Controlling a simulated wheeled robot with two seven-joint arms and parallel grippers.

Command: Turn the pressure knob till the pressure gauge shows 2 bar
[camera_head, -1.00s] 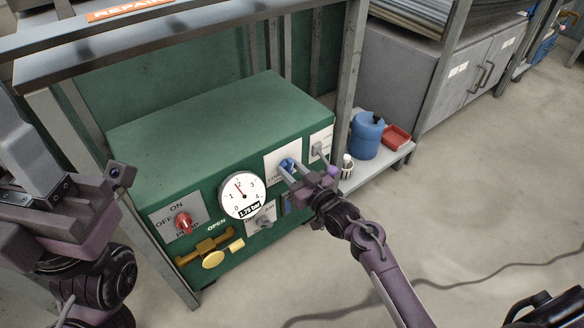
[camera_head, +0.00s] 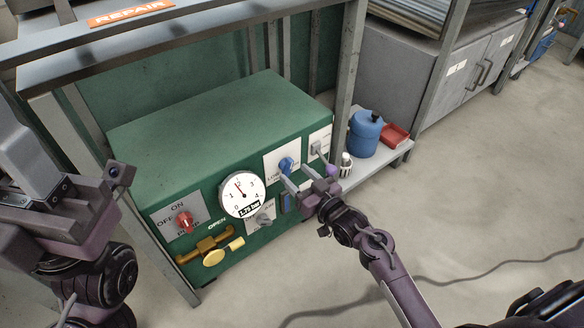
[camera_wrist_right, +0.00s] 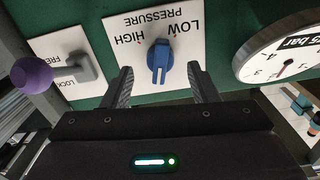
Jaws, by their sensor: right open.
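The blue pressure knob (camera_head: 286,164) sits on a white plate of the green machine; in the right wrist view the knob (camera_wrist_right: 160,60) shows beside the words LOW and HIGH, upside down. The round white pressure gauge (camera_head: 243,194) has its needle just below 2, and its small display appears to read 1.75 bar. My right gripper (camera_head: 294,177) is open and empty in front of the knob, its fingertips (camera_wrist_right: 161,72) apart on either side and just short of it. My left arm (camera_head: 80,215) is at the left; its fingers cannot be made out clearly.
A red switch (camera_head: 185,222), a yellow valve handle (camera_head: 214,257) and a grey knob (camera_head: 263,219) sit near the gauge. A grey lock lever (camera_head: 316,149) is right of the blue knob. A metal post (camera_head: 349,85) stands at the machine's right.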

